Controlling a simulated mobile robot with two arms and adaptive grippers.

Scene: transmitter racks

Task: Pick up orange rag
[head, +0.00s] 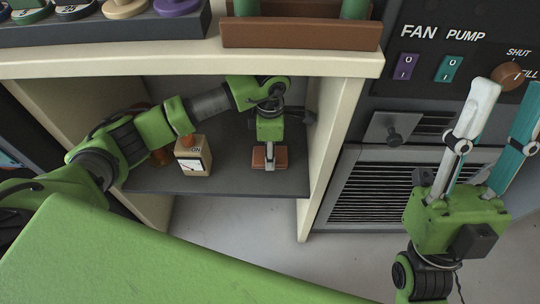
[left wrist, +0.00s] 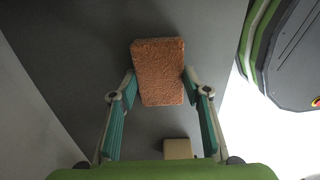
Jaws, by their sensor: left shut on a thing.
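The orange rag (head: 281,158) is at the shelf inside the cream cabinet. In the left wrist view the rag (left wrist: 158,72) is a rough, folded orange block between the two fingertips. My left gripper (head: 270,164) reaches down into the cabinet and is shut on the rag, with a finger on each side of it. In the left wrist view the left gripper (left wrist: 159,88) has both fingers touching the rag's sides. I cannot tell whether the rag rests on the shelf or is just above it. My right gripper (head: 512,88) is open and empty at the right, its fingers apart.
A small beige meter box (head: 193,158) stands on the dark shelf (head: 225,183) left of the rag. The cabinet's side post (head: 330,150) and top edge (head: 190,60) surround the left arm. A brown tray (head: 300,35) sits on top. A FAN/PUMP panel (head: 430,60) is at the right.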

